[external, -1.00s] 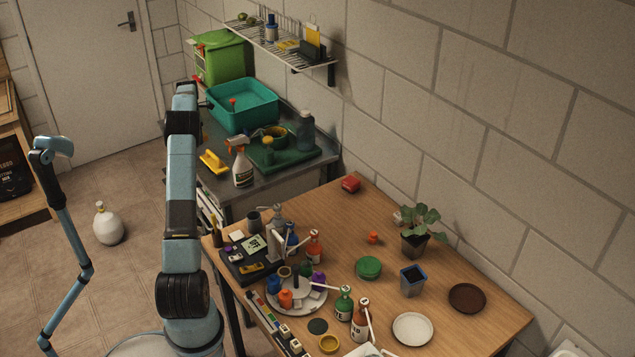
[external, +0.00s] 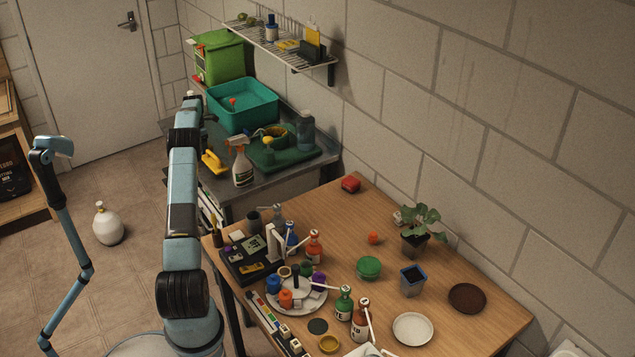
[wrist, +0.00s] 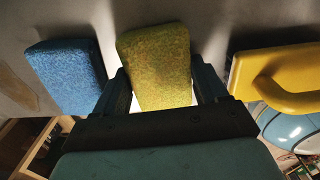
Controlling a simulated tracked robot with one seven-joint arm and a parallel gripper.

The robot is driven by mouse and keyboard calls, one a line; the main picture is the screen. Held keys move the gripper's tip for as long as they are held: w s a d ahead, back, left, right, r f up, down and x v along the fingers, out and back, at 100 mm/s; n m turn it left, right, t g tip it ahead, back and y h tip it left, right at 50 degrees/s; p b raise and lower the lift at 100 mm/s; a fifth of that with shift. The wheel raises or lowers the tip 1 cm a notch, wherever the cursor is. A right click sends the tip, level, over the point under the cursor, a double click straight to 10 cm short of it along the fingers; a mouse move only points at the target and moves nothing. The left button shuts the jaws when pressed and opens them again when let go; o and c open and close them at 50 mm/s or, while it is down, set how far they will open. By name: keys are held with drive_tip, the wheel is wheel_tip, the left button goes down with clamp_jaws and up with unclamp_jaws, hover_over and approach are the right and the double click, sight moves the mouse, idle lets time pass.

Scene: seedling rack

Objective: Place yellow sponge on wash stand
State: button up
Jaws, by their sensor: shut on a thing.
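The yellow sponge (wrist: 158,65) is in the middle of the wrist view, between the two fingers of my gripper (wrist: 163,90). My gripper is shut on it. The grey metal wash stand (external: 263,184) is at the back in the external view, along the wall. A grey surface, seemingly its top, lies close around the sponge in the wrist view; I cannot tell whether the sponge touches it. In the external view my arm hides my gripper and the sponge.
A blue sponge (wrist: 67,75) is left of my gripper and a yellow handled tool (wrist: 278,75) is right of it. The stand also holds a spray bottle (external: 242,168), a teal basin (external: 240,117) and a green tray (external: 300,158). A wooden table (external: 440,318) is in front.

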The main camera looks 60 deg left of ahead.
drive_tip(key=o, duration=1)
wheel_tip(320, 180, up, 12)
idle(0.4)
drive_tip(key=shift+r, duration=0.1)
